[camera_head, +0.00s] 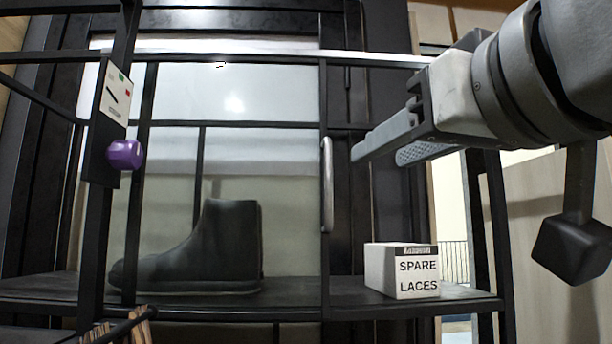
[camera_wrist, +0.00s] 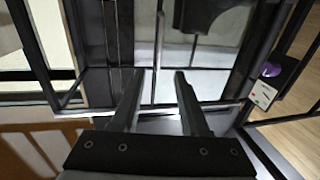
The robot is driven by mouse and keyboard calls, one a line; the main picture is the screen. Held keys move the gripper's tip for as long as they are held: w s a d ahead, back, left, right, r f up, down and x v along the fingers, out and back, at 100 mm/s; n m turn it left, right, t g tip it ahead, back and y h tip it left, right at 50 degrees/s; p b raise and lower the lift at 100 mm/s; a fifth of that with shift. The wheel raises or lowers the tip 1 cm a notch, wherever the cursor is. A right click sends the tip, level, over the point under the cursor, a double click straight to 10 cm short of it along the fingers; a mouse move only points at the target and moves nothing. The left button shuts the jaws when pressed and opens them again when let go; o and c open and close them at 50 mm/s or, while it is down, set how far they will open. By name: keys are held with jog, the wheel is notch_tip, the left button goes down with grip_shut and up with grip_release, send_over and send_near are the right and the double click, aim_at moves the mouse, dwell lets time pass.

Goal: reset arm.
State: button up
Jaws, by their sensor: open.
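My gripper (camera_head: 385,147) reaches in from the upper right of the head view. Its two fingers are apart and nothing is between them. It hangs in front of the black rack, above and clear of the spare laces box. In the wrist view my gripper (camera_wrist: 157,88) shows both fingers spread, pointing toward a glazed panel with black bars. A metal door handle (camera_head: 327,185) stands upright just left of the fingers in the head view. The wrist view also shows the handle (camera_wrist: 158,45) beyond the fingertips. I see no contact with it.
A dark boot (camera_head: 215,250) stands behind the glass on the lower shelf (camera_head: 300,308). A white box (camera_head: 385,272) marked SPARE LACES sits on the shelf's right part. A purple knob (camera_head: 125,154) is on a labelled panel (camera_head: 112,100) at the left. Black posts frame the rack.

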dwell(0.4)
jog(key=w+f+g+h, duration=0.25)
jog(key=w+f, duration=0.25)
jog(key=f, duration=0.7)
jog(key=s+d+f+m+g, duration=0.1)
jog(key=s+f+g, duration=0.1)
jog(key=f, duration=0.8)
jog(key=s+d+f+g+h+p, duration=0.1)
jog(key=f+g, duration=0.3)
jog(key=f, duration=0.7)
jog(key=s+d+f+m+g+p, duration=0.1)
jog(key=s+d+f+g, duration=0.1)
jog(key=f, duration=0.8)
jog(key=shift+s+d+f+m+g, duration=0.3)
jog(key=shift+d+f+g, duration=0.1)
jog(key=shift+g, duration=0.35)
